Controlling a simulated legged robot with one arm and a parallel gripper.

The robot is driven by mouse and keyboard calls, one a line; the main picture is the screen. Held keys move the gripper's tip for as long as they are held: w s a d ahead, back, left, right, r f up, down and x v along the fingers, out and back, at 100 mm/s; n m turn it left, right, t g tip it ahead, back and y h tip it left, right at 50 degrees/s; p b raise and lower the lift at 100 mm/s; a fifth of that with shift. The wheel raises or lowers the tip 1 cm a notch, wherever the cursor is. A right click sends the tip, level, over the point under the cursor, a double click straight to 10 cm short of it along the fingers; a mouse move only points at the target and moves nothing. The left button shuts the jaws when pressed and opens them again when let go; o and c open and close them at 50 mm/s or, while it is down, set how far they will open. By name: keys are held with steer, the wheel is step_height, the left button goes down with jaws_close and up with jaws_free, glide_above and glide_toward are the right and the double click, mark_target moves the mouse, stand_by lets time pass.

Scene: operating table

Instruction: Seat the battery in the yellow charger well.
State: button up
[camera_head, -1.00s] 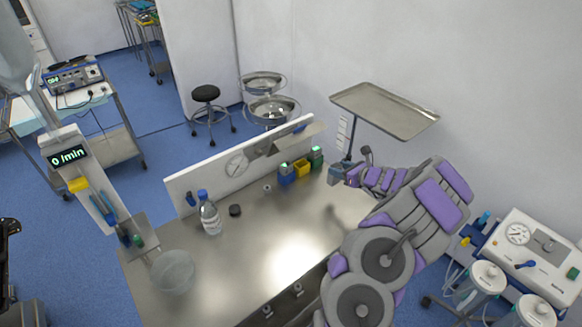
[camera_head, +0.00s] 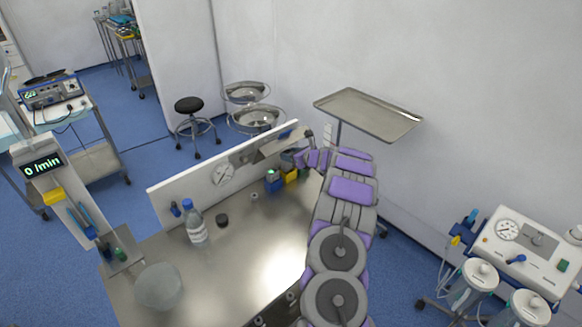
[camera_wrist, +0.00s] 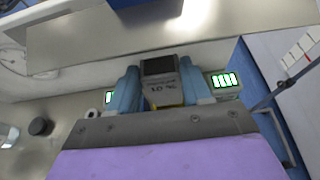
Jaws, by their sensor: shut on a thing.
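In the wrist view my gripper (camera_wrist: 162,88) has its two light-blue fingers shut on the battery (camera_wrist: 162,82), a grey block with a dark end and small printed text. In the head view my gripper (camera_head: 290,158) is at the back of the steel table, just above the yellow charger well (camera_head: 290,177). A sliver of yellow shows below the battery in the wrist view. The battery's lower end is hidden, so I cannot tell whether it is inside the well. The blue well (camera_head: 273,185) stands left of the yellow one.
Green-lit displays show on both sides of the battery, the right one (camera_wrist: 223,80) clearest. A white back panel (camera_head: 215,172) and a slanted shelf rise close behind. A bottle (camera_head: 196,225), a black cap (camera_head: 222,220) and a bowl (camera_head: 159,287) stand to the left. The table's middle is clear.

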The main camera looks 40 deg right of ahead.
steer(key=f, duration=0.1)
steer(key=f+b, duration=0.1)
steer(key=f, duration=0.3)
steer(key=shift+d+f, duration=0.15)
steer(key=shift+d, duration=0.15)
steer(key=o, duration=1.2)
